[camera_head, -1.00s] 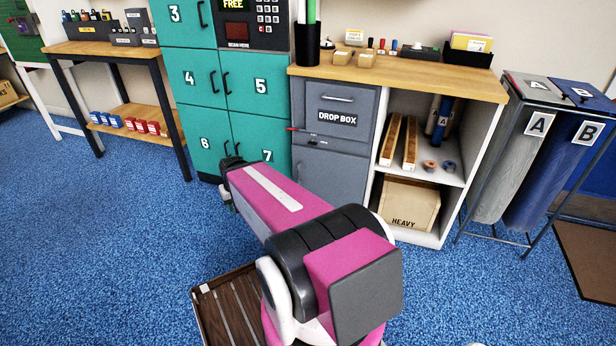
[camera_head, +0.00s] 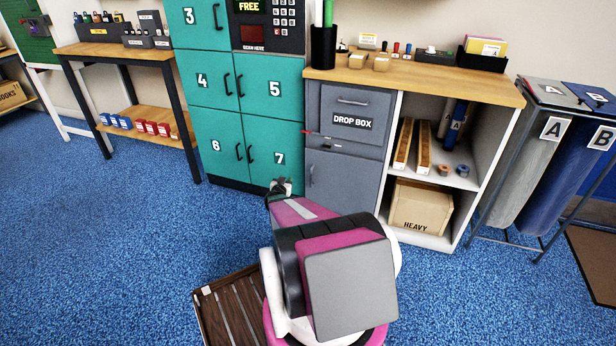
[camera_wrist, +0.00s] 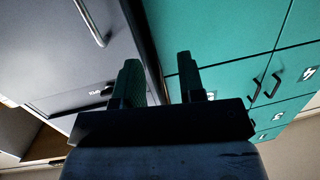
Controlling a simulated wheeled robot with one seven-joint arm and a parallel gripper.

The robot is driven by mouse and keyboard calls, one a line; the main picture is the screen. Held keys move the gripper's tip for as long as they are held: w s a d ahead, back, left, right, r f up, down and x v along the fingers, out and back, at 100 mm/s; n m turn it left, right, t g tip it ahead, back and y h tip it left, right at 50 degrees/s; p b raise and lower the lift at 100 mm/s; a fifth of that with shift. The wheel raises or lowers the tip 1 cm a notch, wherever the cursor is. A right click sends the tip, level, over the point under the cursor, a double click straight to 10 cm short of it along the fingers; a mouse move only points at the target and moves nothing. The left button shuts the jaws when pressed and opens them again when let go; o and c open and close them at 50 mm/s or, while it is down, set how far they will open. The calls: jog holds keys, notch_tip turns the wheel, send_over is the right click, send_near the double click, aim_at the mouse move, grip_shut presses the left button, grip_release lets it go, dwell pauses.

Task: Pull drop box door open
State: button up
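The drop box door (camera_head: 362,103) is a grey panel with a horizontal bar handle (camera_head: 353,101) near its top and a DROP BOX label. It looks closed, in the upper left of the wood-topped cabinet. My gripper (camera_head: 281,187) is small in the head view, low in front of locker 7 and left of the lower grey door (camera_head: 340,185). In the wrist view the two dark fingers (camera_wrist: 161,85) stand apart with nothing between them. A bar handle (camera_wrist: 91,22) on a grey door shows at upper left there, apart from the fingers.
Teal lockers (camera_head: 207,75) stand directly left of the cabinet. Its open shelves (camera_head: 462,178) hold rolls and a HEAVY box (camera_head: 420,208). Bag stands (camera_head: 540,165) are at the right. A brown slatted platform (camera_head: 232,310) is at the bottom. Blue floor is clear at the left.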

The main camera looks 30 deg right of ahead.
aim_at(311, 176)
jog(key=s+d+f+m+g+h, duration=0.3)
jog(key=s+d+f+h, duration=0.1)
jog(key=d+h, duration=0.15)
jog(key=shift+y, duration=0.35)
jog(key=x, duration=1.1)
jog(key=shift+d, duration=0.15)
jog(key=shift+r, duration=0.1)
grip_shut()
